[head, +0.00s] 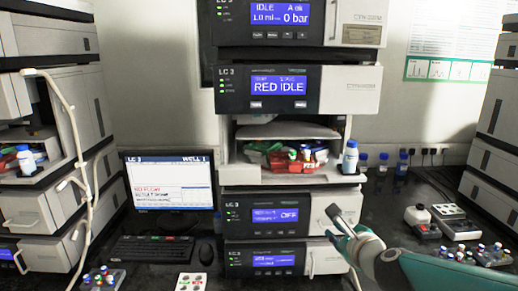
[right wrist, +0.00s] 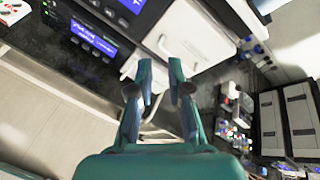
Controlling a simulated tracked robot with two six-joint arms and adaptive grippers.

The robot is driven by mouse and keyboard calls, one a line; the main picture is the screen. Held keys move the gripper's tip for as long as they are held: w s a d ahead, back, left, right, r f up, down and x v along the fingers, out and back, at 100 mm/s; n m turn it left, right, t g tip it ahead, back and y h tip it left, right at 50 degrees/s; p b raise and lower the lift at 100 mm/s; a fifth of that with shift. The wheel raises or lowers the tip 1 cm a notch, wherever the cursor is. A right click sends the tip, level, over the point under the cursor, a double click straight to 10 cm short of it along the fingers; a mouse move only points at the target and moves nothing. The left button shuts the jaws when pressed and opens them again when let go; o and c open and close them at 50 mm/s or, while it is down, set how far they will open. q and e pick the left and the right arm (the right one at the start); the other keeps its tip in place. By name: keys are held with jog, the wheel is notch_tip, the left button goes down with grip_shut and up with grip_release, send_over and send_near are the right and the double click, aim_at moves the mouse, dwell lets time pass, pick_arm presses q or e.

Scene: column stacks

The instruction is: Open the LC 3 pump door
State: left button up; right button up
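The LC 3 stack stands in the middle of the head view. Its top module (head: 290,20), cut by the upper edge, displays "IDLE" and "0 bar" and has a light front panel with an upright handle (head: 332,20) on the right. The lowest module (head: 270,260) also has a handle (head: 311,264); both fronts look closed. My right gripper (head: 342,218) is in front of the right part of the lower modules, well below the top one. In the right wrist view it is open (right wrist: 160,75) and empty, with pale module fronts beyond its fingertips. My left gripper is out of view.
A monitor (head: 170,182) and keyboard (head: 152,249) are to the left. Vial racks (head: 455,222) are at the right. Other stacks flank both sides.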

jog(key=s+f+n+g, duration=0.2)
jog(key=s+f, duration=0.1)
jog(key=f, duration=0.8)
jog(key=s+f+n+g, duration=0.2)
jog(key=s+f+g, duration=0.1)
jog(key=f, duration=0.7)
jog(key=s+f+n+g, duration=0.2)
jog(key=s+f+n, duration=0.15)
jog(key=f, duration=0.75)
jog(key=s+a+f+n+g, duration=0.2)
jog(key=s+f+n, duration=0.2)
jog(key=s, duration=0.3)
jog(key=s+a+f+n+g+y, duration=0.1)
jog(key=s+f+n, duration=0.3)
jog(key=s+n, duration=0.3)
jog(key=s+a+f+n+g+y, duration=0.1)
jog(key=s+a+f+n+g, duration=0.1)
jog(key=s+f+n, duration=0.2)
jog(key=s+n, duration=0.2)
jog(key=s, duration=0.1)
jog(key=shift+s+a+f+g, duration=0.3)
jog(key=shift+s+a, duration=0.05)
jog(key=shift+s, duration=0.05)
jog(key=shift+a+n, duration=0.1)
jog(key=shift+n, duration=0.15)
